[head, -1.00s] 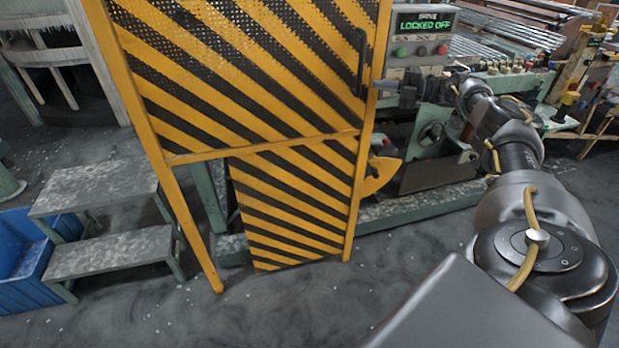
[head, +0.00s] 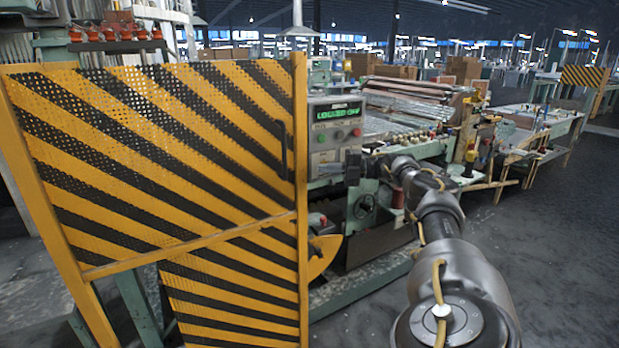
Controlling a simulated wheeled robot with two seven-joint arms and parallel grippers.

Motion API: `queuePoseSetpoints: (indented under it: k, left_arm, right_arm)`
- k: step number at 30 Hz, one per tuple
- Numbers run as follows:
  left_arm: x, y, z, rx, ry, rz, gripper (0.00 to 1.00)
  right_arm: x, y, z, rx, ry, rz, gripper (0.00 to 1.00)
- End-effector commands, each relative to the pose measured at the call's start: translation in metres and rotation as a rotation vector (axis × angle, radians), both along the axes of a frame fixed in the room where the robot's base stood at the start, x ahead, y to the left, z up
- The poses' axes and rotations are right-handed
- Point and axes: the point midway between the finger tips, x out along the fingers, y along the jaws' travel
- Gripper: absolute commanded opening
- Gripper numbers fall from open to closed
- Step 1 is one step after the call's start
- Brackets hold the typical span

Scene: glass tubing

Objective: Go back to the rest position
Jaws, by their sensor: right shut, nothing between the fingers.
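My right arm reaches forward from the lower right of the head view. Its gripper (head: 352,167) is small and dark, shut and empty, just below the control box (head: 337,146) and to the right of the striped guard door (head: 180,160). The gripper looks apart from the door's handle (head: 283,150), but I cannot tell its exact distance from the box. The box's display is lit green and seems to read "LOCKED OFF". My left gripper is not in view.
A green machine bed (head: 400,152) with glass tubing (head: 405,105) runs behind my right arm. An orange curved piece (head: 323,256) sticks out low beside the door. Open grey floor (head: 545,250) lies to the right. Benches and boxes fill the background.

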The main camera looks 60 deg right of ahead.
Motion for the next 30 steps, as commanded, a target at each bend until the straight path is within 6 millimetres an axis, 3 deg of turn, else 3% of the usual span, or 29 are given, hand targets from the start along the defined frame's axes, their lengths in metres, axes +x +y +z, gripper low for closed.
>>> queuePoseSetpoints:
  k: [6,12,26,30]
  left_arm:
    - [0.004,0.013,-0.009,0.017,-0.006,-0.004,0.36]
    - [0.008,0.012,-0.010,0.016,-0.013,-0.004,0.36]
    - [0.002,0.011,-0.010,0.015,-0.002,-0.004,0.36]
    - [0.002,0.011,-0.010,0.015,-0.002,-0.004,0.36]
  right_arm:
    - [-0.029,-0.020,-0.002,0.001,-0.002,-0.002,0.00]
    - [-0.041,-0.028,-0.001,0.000,0.000,0.001,0.00]
    - [-0.041,-0.027,-0.001,0.002,0.001,0.002,0.00]
    - [-0.019,-0.017,-0.021,0.018,0.030,-0.004,0.00]
